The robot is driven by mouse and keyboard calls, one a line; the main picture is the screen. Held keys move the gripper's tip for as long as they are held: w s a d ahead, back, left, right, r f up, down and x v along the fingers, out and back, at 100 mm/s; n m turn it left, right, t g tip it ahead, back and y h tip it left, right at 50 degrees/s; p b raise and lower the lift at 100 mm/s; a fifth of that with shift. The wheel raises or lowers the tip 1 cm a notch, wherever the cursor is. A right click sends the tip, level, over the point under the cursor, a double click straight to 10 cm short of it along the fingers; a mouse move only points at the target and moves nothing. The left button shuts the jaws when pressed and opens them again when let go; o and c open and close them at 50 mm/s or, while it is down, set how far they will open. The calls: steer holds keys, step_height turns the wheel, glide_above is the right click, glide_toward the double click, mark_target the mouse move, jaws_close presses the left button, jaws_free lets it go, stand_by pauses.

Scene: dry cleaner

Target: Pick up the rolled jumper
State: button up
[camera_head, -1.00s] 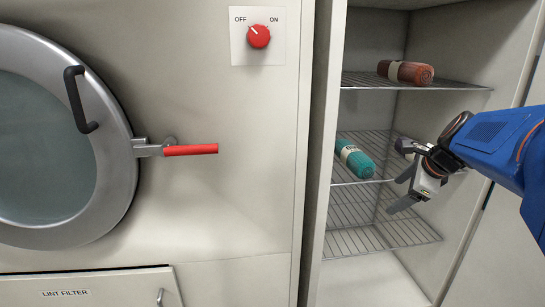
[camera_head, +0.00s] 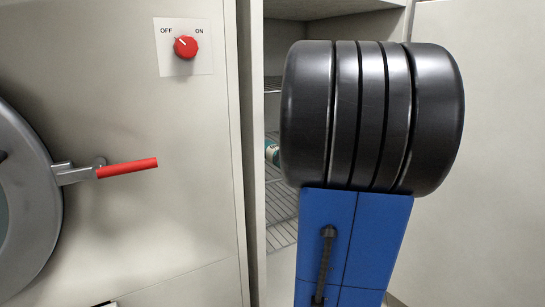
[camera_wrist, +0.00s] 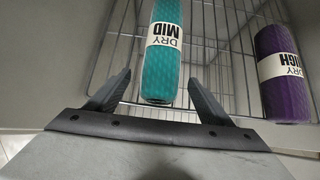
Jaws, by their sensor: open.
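In the wrist view, a teal rolled jumper (camera_wrist: 155,75) lies on a wire shelf with its near end toward me. Its white band reads "DRY MID". My gripper (camera_wrist: 158,80) is open and empty, with a finger to each side of the teal roll's near end in the picture. No contact shows. A purple roll (camera_wrist: 285,85), banded "DRY HIGH", lies to the right, clear of the fingers. In the head view, only a sliver of the teal roll (camera_head: 271,151) shows beside my arm, which hides my gripper.
The wire shelf (camera_head: 281,236) is inside an open cabinet with a side wall (camera_head: 254,150) at left. Left of it is a machine with a red-handled latch (camera_head: 127,168), a round door (camera_head: 30,220) and a red OFF/ON knob (camera_head: 186,46).

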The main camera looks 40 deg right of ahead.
mark_target(275, 146)
steer(key=w, duration=0.2)
steer(key=w+d, duration=0.1)
steer(key=w, duration=0.3)
steer(key=shift+w+d, duration=0.35)
steer(key=x, duration=0.5)
steer(key=c, duration=1.5)
steer(key=shift+o, duration=0.2)
steer(key=shift+r, duration=0.45)
step_height(275, 146, up, 3)
steer(key=shift+f, duration=0.15)
steer(key=s+a, duration=0.4)
steer(key=s, duration=1.3)
steer(key=shift+s, duration=0.3)
